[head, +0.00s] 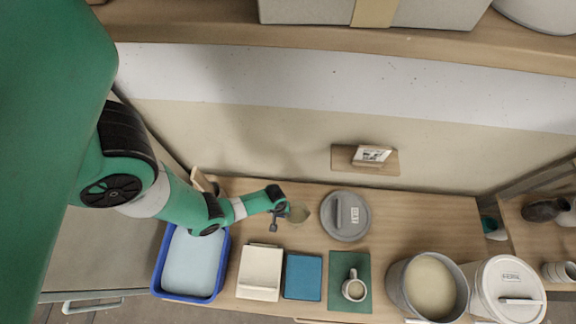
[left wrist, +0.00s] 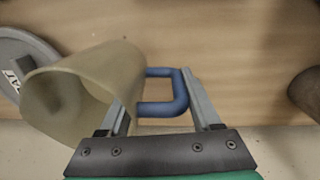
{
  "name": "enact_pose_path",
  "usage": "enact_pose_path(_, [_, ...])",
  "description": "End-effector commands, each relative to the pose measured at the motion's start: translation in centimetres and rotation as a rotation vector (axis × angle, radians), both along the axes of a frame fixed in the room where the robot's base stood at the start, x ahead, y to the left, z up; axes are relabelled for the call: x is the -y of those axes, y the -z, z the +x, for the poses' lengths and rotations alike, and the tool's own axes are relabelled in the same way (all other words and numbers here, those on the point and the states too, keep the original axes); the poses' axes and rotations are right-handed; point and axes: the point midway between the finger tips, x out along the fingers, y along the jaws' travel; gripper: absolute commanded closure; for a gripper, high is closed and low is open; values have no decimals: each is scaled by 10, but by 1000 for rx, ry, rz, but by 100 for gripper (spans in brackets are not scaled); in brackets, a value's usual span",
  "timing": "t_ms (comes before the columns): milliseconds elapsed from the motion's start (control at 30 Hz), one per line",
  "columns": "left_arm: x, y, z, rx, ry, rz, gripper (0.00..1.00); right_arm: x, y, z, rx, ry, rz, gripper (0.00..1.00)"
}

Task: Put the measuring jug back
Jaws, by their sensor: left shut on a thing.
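The measuring jug (left wrist: 112,75) is a translucent yellowish vessel with a blue handle (left wrist: 182,92). In the left wrist view its open mouth faces the lower left. My left gripper (left wrist: 160,103) is shut on the handle, with the jug body to the left of its fingers. In the head view the jug (head: 299,213) is small and faint, just right of my left gripper (head: 277,222), over the back part of the wooden worktop. I cannot tell whether it touches the worktop. My right gripper is in neither view.
A grey round lid (head: 345,230) lies right of the jug. In front are a blue tub (head: 226,262), a cream box (head: 260,275), a blue square (head: 303,277) and a mug (head: 354,290) on a green mat (head: 336,270). An open bucket (head: 430,287) and lidded white bucket (head: 508,288) stand right.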

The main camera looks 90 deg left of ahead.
Motion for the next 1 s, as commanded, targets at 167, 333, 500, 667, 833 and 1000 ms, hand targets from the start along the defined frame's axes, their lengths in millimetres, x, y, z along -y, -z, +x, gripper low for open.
enact_pose_path(167, [-3,4,0,1,-1,1,100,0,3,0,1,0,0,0])
enact_pose_path(333, [-7,32,0,0,0,-1,100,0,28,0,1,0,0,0])
enact_pose_path(500, [-7,37,0,2,0,1,100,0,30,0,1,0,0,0])
enact_pose_path(667, [-7,37,0,2,0,1,100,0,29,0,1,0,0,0])
enact_pose_path(833, [-7,40,0,0,0,0,28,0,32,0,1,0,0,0])
enact_pose_path(1000, [-7,40,-1,0,0,0,5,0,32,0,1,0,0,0])
